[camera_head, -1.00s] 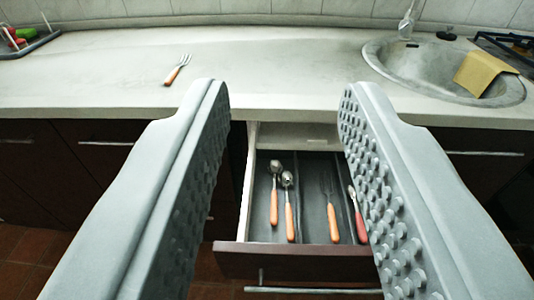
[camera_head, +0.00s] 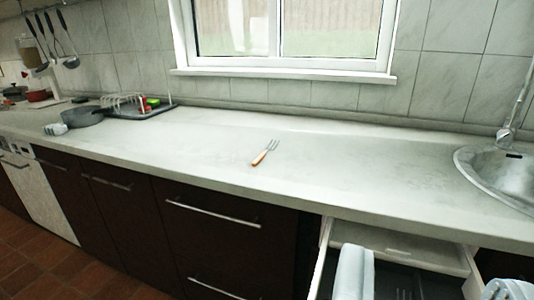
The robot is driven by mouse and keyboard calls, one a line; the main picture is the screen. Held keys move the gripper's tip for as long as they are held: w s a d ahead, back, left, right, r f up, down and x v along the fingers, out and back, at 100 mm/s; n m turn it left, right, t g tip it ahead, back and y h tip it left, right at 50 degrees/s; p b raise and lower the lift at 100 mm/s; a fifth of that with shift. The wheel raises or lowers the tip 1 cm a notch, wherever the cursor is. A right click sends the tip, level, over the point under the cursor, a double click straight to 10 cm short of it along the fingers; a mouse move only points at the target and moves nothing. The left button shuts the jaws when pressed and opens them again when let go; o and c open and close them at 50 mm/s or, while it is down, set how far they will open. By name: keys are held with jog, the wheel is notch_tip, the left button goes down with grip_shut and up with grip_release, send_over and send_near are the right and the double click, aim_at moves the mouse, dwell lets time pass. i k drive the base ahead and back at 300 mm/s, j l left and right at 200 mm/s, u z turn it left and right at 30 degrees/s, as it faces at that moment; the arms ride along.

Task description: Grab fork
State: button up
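A fork (camera_head: 265,153) with an orange handle and metal tines lies on the pale countertop (camera_head: 350,170), near the middle of the view. Its handle points down-left and its tines up-right. My gripper (camera_head: 430,270) shows at the bottom right, its two grey fingers wide apart with nothing visible between them. It is to the right of the fork and well apart from it. The open drawer (camera_head: 400,246) is behind the fingers, below the counter edge. The cutlery inside is mostly hidden or out of frame.
A metal sink (camera_head: 500,170) is at the right end of the counter. A dark pan (camera_head: 83,117) and a dish rack (camera_head: 130,106) stand at the left. The counter around the fork is clear. A window (camera_head: 290,30) is above, with closed cabinets (camera_head: 200,240) below.

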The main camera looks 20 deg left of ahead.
aim_at(260, 158)
jog(key=i+j+u, duration=0.25)
jog(key=i+j, duration=0.25)
jog(key=j, duration=0.15)
jog(key=i+j+u, duration=0.3)
jog(key=i+j, duration=0.2)
jog(key=i, duration=0.1)
